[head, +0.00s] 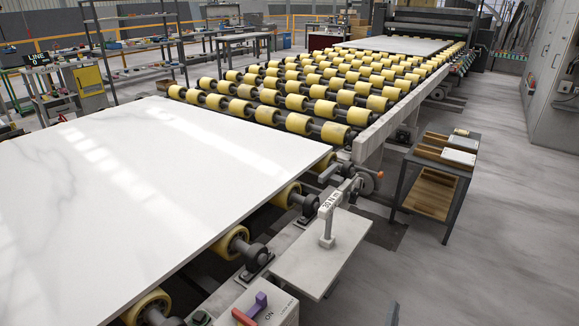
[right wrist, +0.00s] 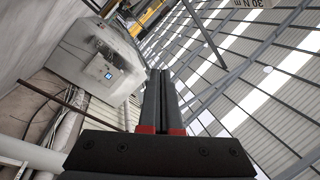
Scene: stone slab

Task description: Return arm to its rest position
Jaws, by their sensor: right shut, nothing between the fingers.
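My right gripper (right wrist: 160,75) shows in the right wrist view with its two dark fingers side by side and closed, nothing between them. Red bands mark the finger bases. The fingers point toward the roof structure and a pale cabinet, apart from any object. In the head view only a small dark piece, probably of this gripper (head: 392,314), shows at the bottom edge, right of the grey plate. My left gripper is not in view. The white stone slab (head: 130,190) lies flat on yellow rollers at the left.
A control box (head: 275,308) with a purple and red lever is at the bottom. A cart (head: 440,175) with wooden trays stands right.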

